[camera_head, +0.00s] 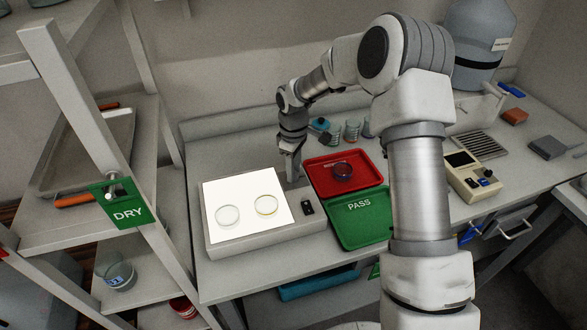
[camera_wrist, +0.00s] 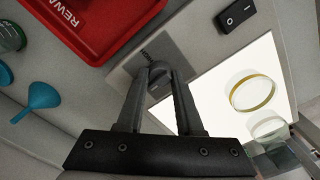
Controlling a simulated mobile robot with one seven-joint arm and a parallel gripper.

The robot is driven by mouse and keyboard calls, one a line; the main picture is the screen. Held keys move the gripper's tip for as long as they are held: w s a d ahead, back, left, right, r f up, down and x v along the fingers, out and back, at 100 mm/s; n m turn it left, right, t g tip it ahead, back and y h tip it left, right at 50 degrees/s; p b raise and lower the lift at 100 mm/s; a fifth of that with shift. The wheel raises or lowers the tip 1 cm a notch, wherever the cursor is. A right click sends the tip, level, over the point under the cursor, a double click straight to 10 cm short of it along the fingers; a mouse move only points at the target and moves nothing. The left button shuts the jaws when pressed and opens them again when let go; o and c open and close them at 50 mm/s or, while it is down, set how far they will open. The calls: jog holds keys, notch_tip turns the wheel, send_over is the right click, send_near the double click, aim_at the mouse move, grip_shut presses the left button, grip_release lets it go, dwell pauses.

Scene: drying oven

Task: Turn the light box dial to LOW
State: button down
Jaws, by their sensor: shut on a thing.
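The light box (camera_head: 262,242) stands on the bench with its white panel (camera_head: 245,190) glowing. Two round glass dishes sit on the panel, a clear one (camera_head: 228,216) and a yellow-rimmed one (camera_head: 266,205). My gripper (camera_head: 292,178) reaches down to the box's back right corner. In the wrist view my gripper (camera_wrist: 160,74) has its two fingertips closed around the small grey dial (camera_wrist: 159,88) on the box top. The dial's pointer setting cannot be made out. The head view hides the dial behind my gripper.
A black rocker switch (camera_head: 307,207) sits on the box's right strip. A red tray (camera_head: 318,177) with a dish in it and a green PASS tray (camera_head: 345,232) lie to the right. Beakers (camera_head: 352,130) and a blue funnel (camera_wrist: 40,98) stand behind. A shelf rack with a DRY sign (camera_head: 125,205) is at left.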

jog(key=c, duration=0.6)
grip_release()
jog(key=shift+o, duration=0.2)
jog(key=shift+r, duration=0.1)
notch_tip(320, 180, up, 17)
jog(key=shift+r, duration=0.15)
